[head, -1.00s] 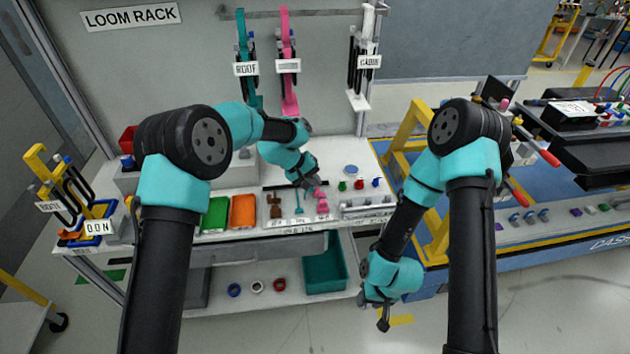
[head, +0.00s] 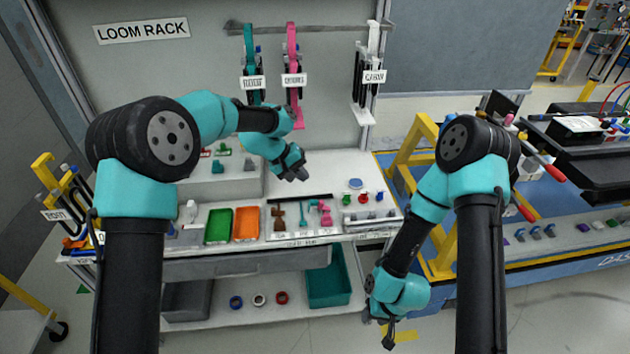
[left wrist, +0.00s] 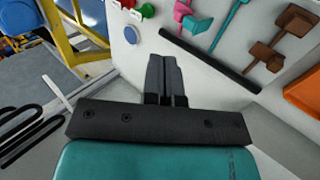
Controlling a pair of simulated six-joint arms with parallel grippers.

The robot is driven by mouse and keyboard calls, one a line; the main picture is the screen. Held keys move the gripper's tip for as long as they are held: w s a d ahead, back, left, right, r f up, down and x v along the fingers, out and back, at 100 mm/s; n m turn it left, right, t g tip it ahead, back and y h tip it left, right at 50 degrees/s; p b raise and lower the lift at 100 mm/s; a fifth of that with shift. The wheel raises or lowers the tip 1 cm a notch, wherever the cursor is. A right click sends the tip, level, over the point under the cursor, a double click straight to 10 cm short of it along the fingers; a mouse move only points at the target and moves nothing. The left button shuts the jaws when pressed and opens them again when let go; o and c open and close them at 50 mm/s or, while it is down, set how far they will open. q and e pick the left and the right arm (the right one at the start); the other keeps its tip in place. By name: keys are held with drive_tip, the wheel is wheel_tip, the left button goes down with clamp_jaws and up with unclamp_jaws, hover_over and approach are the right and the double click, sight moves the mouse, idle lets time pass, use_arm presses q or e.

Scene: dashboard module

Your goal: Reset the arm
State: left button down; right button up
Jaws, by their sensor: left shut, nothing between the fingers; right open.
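My left gripper (head: 293,168) is in the middle of the head view, above the back part of the white workbench. It is shut and empty. In the left wrist view its two dark fingers (left wrist: 166,75) lie together over bare white bench, apart from the pink and brown pieces. My right gripper (head: 388,336) hangs low at the right, in front of the bench and pointing down. Its finger gap is too small to make out in the head view.
The bench holds a green tray (head: 218,226), an orange tray (head: 246,224), brown clips (head: 278,216) and pink clips (head: 324,214). The loom rack (head: 300,28) hangs behind. A yellow frame (head: 412,150) stands right of the bench. A teal bin (head: 328,288) sits on the lower shelf.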

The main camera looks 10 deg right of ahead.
use_arm(q)
drive_tip(key=shift+a+r, duration=0.65)
drive_tip(key=shift+a, duration=0.25)
drive_tip(key=s+a+f+n+t+y, duration=0.1)
drive_tip(key=s+a+f, duration=0.3)
drive_tip(key=a, duration=0.1)
drive_tip(key=s+a+f+n+t+y, duration=0.1)
drive_tip(key=s+a+f, duration=0.3)
drive_tip(key=a+f, duration=0.1)
drive_tip(key=s+a+f+n+t, duration=0.1)
drive_tip(key=s+a+f+n, duration=0.1)
drive_tip(key=s+a+f, duration=0.2)
drive_tip(key=shift+s+a+f+y, duration=0.15)
drive_tip(key=shift+a+f+y, duration=0.25)
drive_tip(key=shift+a+f, duration=0.25)
drive_tip(key=s+a+f+m+g, duration=0.1)
drive_tip(key=s+a+f, duration=0.4)
drive_tip(key=s+f, duration=0.3)
drive_tip(key=s+a+f+m+g, duration=0.1)
drive_tip(key=s+a+f, duration=0.5)
drive_tip(key=s, duration=0.6)
drive_tip(key=shift+f+y, duration=0.4)
drive_tip(key=shift+f, duration=0.45)
